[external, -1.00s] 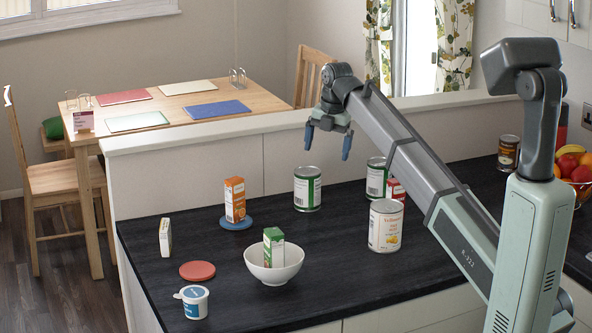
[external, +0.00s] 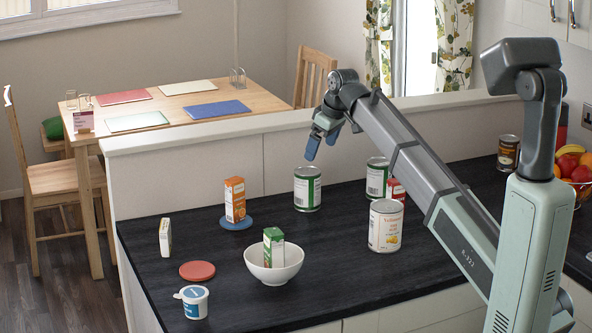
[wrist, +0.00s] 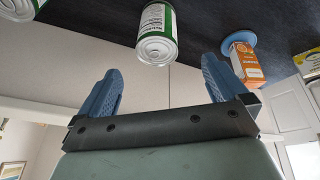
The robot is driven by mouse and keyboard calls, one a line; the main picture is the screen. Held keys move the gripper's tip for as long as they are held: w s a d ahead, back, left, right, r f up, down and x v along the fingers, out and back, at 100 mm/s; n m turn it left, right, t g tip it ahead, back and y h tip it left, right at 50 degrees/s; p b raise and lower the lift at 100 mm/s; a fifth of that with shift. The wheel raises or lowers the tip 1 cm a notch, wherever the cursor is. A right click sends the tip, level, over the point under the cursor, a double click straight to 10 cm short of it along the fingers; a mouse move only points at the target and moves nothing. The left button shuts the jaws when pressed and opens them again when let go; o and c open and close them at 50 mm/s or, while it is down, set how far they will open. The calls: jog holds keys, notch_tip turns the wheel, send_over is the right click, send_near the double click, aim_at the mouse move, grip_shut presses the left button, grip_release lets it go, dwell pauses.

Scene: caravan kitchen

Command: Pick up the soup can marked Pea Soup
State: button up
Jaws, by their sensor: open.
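A green-and-white labelled can (external: 307,188) stands upright on the dark counter below my gripper. A second green-and-white can (external: 377,178) stands to its right, partly hidden by my arm. I cannot read the small print on either label to tell which is Pea Soup. My gripper (external: 322,143) is open and empty, in the air above and slightly right of the first can. In the wrist view, my gripper (wrist: 161,75) has its fingers wide apart, with a green-and-white can (wrist: 157,38) beyond the gap between them. Another green-and-white can (wrist: 18,8) shows at the top left corner.
A larger white-and-orange can (external: 386,226) and a red box (external: 396,189) stand right. An orange carton (external: 235,200) on a blue disc (external: 237,223), a white bowl (external: 274,268) with a green carton, a red disc (external: 197,271) and a white tub (external: 194,302) stand left and front.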

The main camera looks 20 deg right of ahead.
aim_at(311, 173)
jog(key=w+f+m, duration=0.1)
jog(key=f, duration=0.1)
jog(key=w+f+m, duration=0.1)
jog(key=f, duration=0.2)
jog(key=w+a+f+m, duration=0.1)
jog(key=f, duration=0.1)
jog(key=shift+w+f, duration=0.15)
jog(key=shift+f, duration=0.25)
jog(key=shift+w+x, duration=0.15)
jog(key=shift+x, duration=1.15)
jog(key=shift+w+x, duration=0.15)
jog(key=shift+x, duration=1.2)
jog(key=shift+d+r, duration=0.1)
jog(key=c, duration=1.4)
